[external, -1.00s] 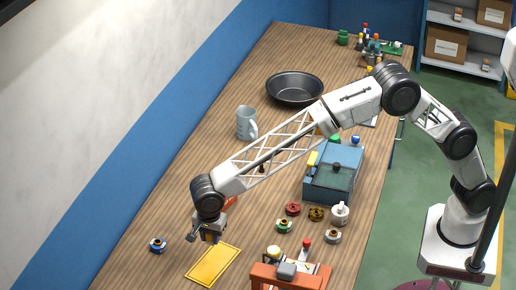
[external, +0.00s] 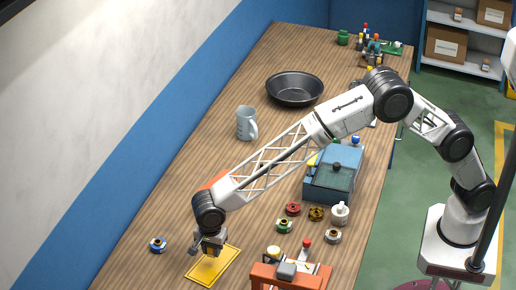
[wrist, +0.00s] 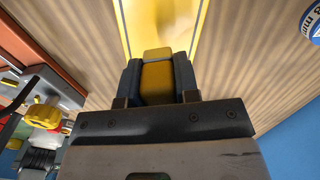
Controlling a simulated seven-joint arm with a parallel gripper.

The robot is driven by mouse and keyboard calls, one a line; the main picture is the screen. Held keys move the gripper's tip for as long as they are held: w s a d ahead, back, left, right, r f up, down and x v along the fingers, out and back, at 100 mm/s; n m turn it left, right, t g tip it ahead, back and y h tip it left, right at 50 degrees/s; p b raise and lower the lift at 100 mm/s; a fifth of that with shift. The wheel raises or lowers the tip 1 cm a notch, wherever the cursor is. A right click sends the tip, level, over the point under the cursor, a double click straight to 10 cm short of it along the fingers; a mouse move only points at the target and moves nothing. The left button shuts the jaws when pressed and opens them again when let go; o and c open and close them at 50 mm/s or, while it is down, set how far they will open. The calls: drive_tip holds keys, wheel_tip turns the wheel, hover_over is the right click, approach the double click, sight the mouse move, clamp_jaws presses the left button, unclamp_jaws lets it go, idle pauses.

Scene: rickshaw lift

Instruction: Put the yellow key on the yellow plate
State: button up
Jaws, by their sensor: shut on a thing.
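My gripper (external: 208,250) is over the near left part of the table, at the upper left part of the yellow plate (external: 222,262). The plate is a flat yellow rectangle on the wood. In the wrist view my gripper (wrist: 157,80) is shut on a yellow block-like piece, the yellow key (wrist: 157,76), held between two dark fingers. The yellow plate (wrist: 185,22) lies beyond the key in that view. I cannot tell whether the key touches the plate. In the external view the key is mostly hidden by the gripper.
A blue round piece (external: 158,245) lies left of the plate. Green (external: 284,226) and red (external: 293,209) round pieces lie to the right, near a blue box (external: 333,180). An orange-framed holder (external: 290,275) stands at the front right. A grey mug (external: 246,123) and a black pan (external: 295,89) stand farther back.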

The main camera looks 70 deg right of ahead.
sight(213, 263)
drive_tip(key=shift+f, duration=0.25)
drive_tip(key=shift+f, duration=1.8)
drive_tip(key=shift+f, duration=0.15)
drive_tip(key=o, duration=0.9)
wheel_tip(213, 263, up, 12)
drive_tip(key=shift+r, duration=0.15)
drive_tip(key=shift+d, duration=0.1)
